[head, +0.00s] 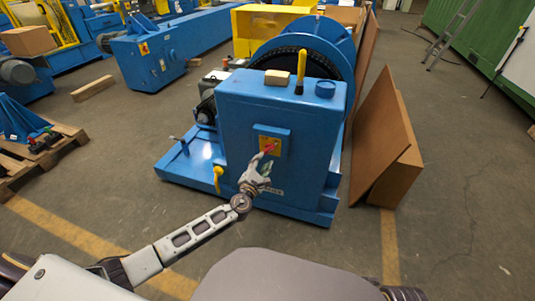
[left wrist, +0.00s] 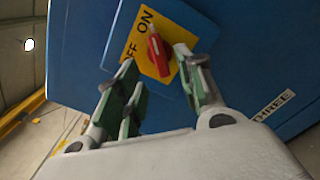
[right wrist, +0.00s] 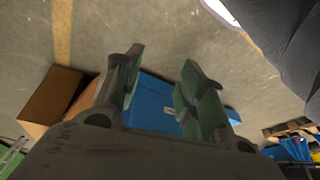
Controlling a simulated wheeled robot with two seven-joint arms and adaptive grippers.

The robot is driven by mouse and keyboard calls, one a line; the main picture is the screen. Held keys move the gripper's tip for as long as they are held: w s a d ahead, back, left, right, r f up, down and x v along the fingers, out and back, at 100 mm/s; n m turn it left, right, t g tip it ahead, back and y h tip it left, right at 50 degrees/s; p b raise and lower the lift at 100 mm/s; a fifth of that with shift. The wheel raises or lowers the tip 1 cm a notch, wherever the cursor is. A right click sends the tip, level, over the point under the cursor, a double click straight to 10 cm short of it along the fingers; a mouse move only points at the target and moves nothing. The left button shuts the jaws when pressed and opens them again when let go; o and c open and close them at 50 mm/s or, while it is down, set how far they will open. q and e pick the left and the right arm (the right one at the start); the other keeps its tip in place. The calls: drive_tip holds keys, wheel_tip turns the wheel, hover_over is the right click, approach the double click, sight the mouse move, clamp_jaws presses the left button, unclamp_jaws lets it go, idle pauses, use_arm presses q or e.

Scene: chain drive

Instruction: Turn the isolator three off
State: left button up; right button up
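The isolator's yellow plate (head: 270,145) with a red handle (head: 268,148) is on the front of a blue machine (head: 235,130). In the left wrist view the red handle (left wrist: 157,48) has its upper end by the word ON; the word OFF is partly hidden by a finger. A label reading THREE (left wrist: 272,105) is on the blue panel. My left gripper (head: 261,163) is open in front of the plate, with its fingertips (left wrist: 156,60) on either side of the handle's lower part; I cannot tell whether they touch it. My right gripper (right wrist: 160,82) is open and empty.
A yellow lever (head: 218,178) sticks out at the machine's lower left. Brown boards (head: 385,140) lean at its right. Another blue cabinet (head: 160,55) with a yellow-plated switch stands behind left. A pallet (head: 40,155) is at far left.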

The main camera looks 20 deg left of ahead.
sight(267, 152)
use_arm(q)
drive_tip(key=w, duration=0.2)
drive_tip(key=shift+w+b, duration=0.3)
drive_tip(key=shift+w+d+b, duration=0.1)
drive_tip(key=shift+w+b, duration=0.35)
drive_tip(key=shift+w, duration=1.8)
use_arm(e)
drive_tip(key=shift+y, duration=0.4)
drive_tip(key=shift+s+a+x, duration=0.15)
drive_tip(key=shift+s+x, duration=0.05)
drive_tip(key=shift+x, duration=0.8)
drive_tip(key=shift+s+a+x, duration=0.1)
drive_tip(key=shift+s+x, duration=0.1)
drive_tip(key=shift+x, duration=0.8)
use_arm(q)
drive_tip(key=c, duration=0.4)
clamp_jaws()
use_arm(e)
drive_tip(key=shift+d+r+t, duration=0.1)
drive_tip(key=shift+t, duration=0.2)
